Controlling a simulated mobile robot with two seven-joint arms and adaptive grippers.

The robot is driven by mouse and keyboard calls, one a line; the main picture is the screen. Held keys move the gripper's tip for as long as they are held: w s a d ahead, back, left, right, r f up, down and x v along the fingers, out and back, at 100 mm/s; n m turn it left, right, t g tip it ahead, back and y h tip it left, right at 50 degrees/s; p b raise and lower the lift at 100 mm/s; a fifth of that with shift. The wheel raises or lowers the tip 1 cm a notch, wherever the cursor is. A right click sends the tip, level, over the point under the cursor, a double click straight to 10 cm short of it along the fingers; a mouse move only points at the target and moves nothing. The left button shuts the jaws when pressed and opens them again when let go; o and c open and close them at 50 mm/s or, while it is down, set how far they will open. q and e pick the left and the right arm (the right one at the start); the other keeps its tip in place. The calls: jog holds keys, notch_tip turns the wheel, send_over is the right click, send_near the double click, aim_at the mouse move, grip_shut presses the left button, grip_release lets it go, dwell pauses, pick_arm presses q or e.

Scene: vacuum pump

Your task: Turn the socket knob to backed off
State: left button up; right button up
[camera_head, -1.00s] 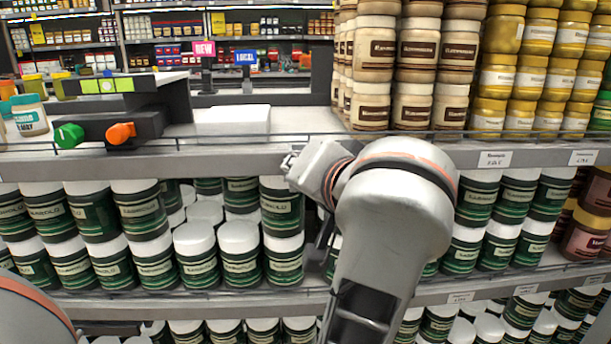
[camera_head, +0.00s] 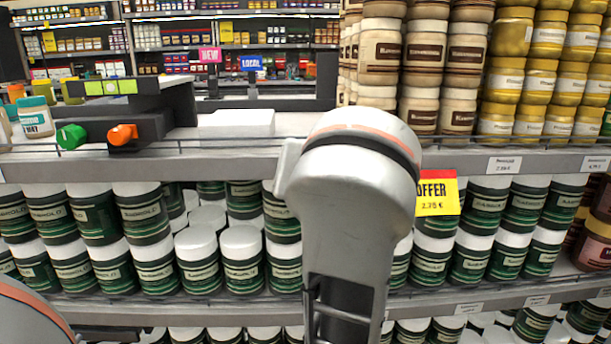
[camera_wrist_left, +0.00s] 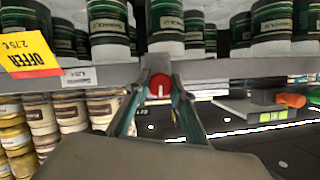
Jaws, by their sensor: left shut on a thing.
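A small round red knob (camera_wrist_left: 159,85) shows between my left fingertips in the left wrist view, close to the upper shelf's front edge. My left gripper (camera_wrist_left: 158,92) is shut on it, one finger on each side. In the head view my left arm hides both the gripper and the red knob. I cannot read the knob's turn angle. A dark device with a green knob (camera_head: 71,137) and an orange knob (camera_head: 123,134) stands on the upper shelf, left of my arm. The orange knob (camera_wrist_left: 291,100) also shows at the right in the left wrist view. My right gripper is out of view.
The upper shelf edge (camera_head: 240,162) with a thin wire rail runs across the view. Brown-label jars (camera_head: 381,52) and yellow jars stand at the right. Green jars (camera_head: 198,258) fill the shelf below. An offer sign (camera_head: 437,194) hangs right of my arm. A white slab (camera_head: 236,123) lies left of it.

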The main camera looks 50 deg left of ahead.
pick_arm(q)
jog(key=shift+f, duration=0.15)
jog(key=o, duration=1.1)
jog(key=shift+o, duration=0.2)
